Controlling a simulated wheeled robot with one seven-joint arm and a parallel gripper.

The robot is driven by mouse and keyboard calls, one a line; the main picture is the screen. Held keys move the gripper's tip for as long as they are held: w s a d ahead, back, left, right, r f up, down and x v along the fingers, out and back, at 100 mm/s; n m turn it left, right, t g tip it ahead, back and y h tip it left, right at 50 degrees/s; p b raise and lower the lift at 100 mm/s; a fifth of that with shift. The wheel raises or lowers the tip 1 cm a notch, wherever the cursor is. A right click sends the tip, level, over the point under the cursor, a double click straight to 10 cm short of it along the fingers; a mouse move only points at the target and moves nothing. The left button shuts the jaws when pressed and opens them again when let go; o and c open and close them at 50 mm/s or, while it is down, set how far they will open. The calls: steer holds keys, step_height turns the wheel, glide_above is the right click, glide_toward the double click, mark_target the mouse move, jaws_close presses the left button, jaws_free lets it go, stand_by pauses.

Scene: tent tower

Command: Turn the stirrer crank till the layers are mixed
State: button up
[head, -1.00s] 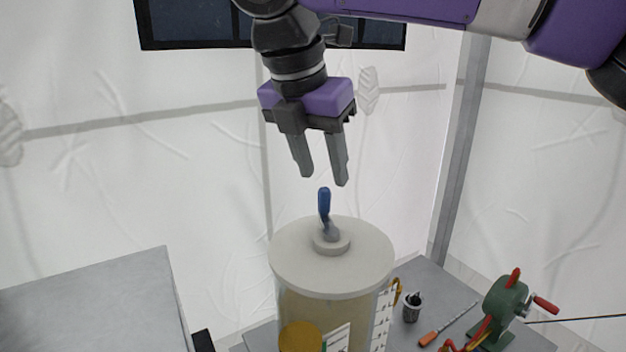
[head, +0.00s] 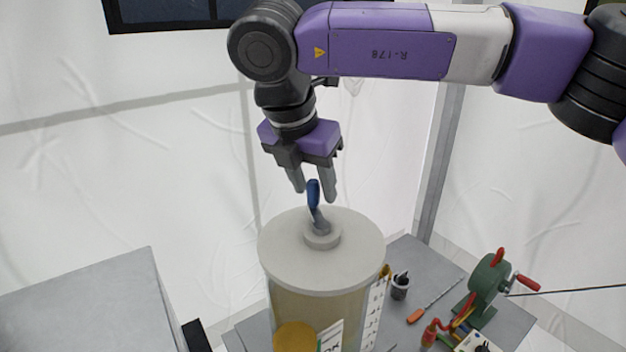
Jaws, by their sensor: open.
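The stirrer tank is a translucent cylinder (head: 322,312) with a grey round lid (head: 290,262). A short grey crank arm (head: 320,222) rises from a hub on the lid and ends in an upright blue handle (head: 313,193). My gripper (head: 314,196) is open and points down, its two grey fingers at the level of the blue handle. The handle appears between or just in front of the fingertips; I cannot tell whether they touch it. The contents look pale beige through the wall; separate layers cannot be made out from here.
A grey table (head: 418,262) carries a dark cup (head: 400,286), an orange-handled screwdriver (head: 416,315) and a green hand winch (head: 488,280) with red handles at the right. A yellow disc (head: 295,337) is at the tank's front. A grey surface (head: 90,300) is at the left.

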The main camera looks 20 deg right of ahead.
jaws_close()
steer(key=shift+f+b, duration=0.1)
steer(key=shift+b, duration=0.2)
